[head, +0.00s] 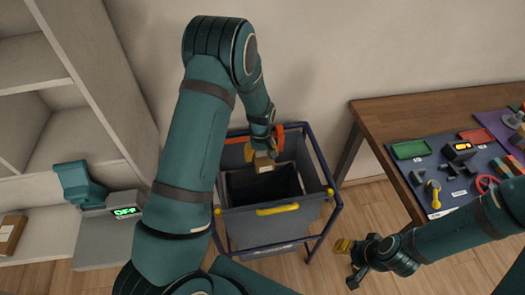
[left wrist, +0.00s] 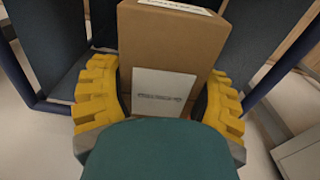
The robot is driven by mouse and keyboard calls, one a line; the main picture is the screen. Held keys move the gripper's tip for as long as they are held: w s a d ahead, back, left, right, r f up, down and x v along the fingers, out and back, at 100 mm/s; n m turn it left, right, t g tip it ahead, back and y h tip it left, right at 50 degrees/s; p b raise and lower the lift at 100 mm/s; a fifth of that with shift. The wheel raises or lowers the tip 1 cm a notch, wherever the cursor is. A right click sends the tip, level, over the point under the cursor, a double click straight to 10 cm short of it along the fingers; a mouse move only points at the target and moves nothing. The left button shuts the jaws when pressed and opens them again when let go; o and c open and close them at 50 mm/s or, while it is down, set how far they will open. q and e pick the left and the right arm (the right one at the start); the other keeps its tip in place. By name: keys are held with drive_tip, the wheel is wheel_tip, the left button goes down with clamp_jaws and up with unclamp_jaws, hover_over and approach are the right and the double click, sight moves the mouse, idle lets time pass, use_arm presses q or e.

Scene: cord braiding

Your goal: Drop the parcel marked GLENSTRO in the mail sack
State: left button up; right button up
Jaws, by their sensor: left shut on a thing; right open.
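The mail sack (head: 280,228) is a grey open-topped bag in a blue frame with a yellow handle, in the middle of the head view. My left gripper (head: 263,157) is over its opening, shut on a brown cardboard parcel (head: 264,165). In the left wrist view the parcel (left wrist: 170,45) sits between the yellow finger pads of my left gripper (left wrist: 160,100), with white labels on it. The print is too small to read, so I cannot confirm GLENSTRO. My right gripper (head: 350,261) is open and empty, right of the sack, low over the floor.
A wooden table (head: 385,108) with a mat of tools and small trays stands at the right. White shelves (head: 40,135) are at the left, with another brown box (head: 10,232) low down. A grey device (head: 108,215) shows OFF. A wall is behind the sack.

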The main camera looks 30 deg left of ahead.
use_arm(q)
wheel_tip(320, 180, down, 5)
drive_tip(key=b, duration=0.3)
drive_tip(key=o, duration=1.2)
drive_tip(key=shift+w, duration=0.1)
drive_tip(key=shift+o, duration=0.2)
drive_tip(key=shift+r, duration=0.15)
wheel_tip(320, 180, up, 12)
drive_tip(key=shift+f, duration=0.1)
